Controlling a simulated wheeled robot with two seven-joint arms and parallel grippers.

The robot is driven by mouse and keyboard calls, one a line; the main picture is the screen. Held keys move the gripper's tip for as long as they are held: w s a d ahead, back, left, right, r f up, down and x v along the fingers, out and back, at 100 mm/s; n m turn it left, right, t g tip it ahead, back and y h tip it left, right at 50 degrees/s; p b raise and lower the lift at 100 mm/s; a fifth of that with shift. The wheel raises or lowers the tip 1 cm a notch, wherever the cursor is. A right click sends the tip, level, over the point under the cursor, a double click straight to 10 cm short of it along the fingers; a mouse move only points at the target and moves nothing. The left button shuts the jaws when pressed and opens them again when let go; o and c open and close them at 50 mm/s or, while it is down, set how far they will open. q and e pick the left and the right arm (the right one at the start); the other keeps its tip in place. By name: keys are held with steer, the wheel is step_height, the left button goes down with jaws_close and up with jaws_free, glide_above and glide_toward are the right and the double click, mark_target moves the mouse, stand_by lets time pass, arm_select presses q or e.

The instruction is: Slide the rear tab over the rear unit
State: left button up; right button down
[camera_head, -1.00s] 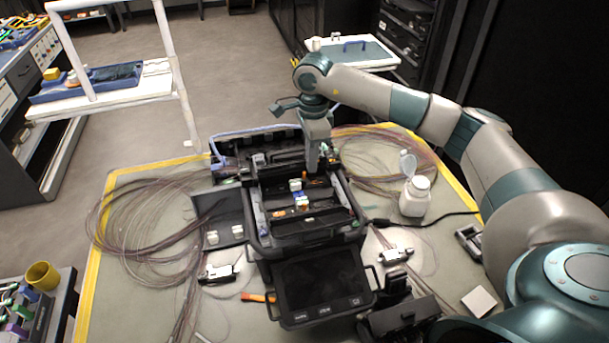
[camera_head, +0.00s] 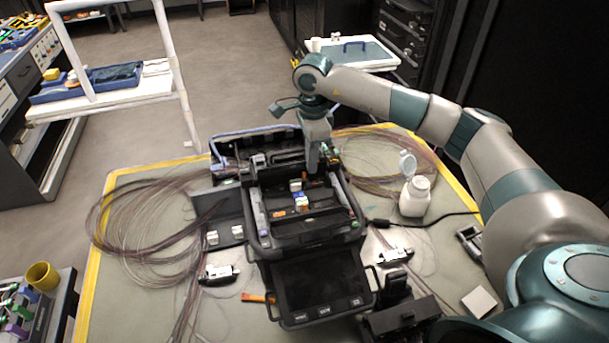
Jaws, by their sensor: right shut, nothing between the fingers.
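The black fusion splicer (camera_head: 262,236) stands in the middle of the mat with its screen (camera_head: 318,279) folded out at the front. Inside its open bay are small white, blue and orange parts (camera_head: 300,200). The rear tab and rear unit are too small to tell apart for sure. My right gripper (camera_head: 312,172) points down at the back right of the bay, shut and empty, with its tips close to or touching the rear parts. The contact point is hard to see. My left gripper is not in view.
Coils of fibre lie left (camera_head: 140,225) and back right on the mat (camera_head: 130,310). A white bottle (camera_head: 415,197) stands right of the splicer. Fibre holders (camera_head: 218,274) lie at both sides. A white side table (camera_head: 350,57) stands behind.

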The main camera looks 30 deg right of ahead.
mark_target(302, 184)
steer(key=shift+b, duration=0.3)
stand_by(0.7)
steer(key=shift+f, duration=0.2)
steer(key=shift+f+b, duration=0.4)
steer(key=shift+b, duration=0.15)
steer(key=shift+f, duration=0.1)
steer(key=shift+w+a+b, duration=0.15)
steer(key=shift+a+b, duration=0.05)
steer(key=shift+a, duration=0.45)
steer(key=shift+w+a+b, duration=0.15)
steer(key=shift+a+b, duration=0.05)
steer(key=shift+a, duration=0.45)
stand_by(0.9)
step_height(302, 184, up, 6)
steer(key=p, duration=0.2)
steer(key=shift+d, duration=0.25)
stand_by(0.9)
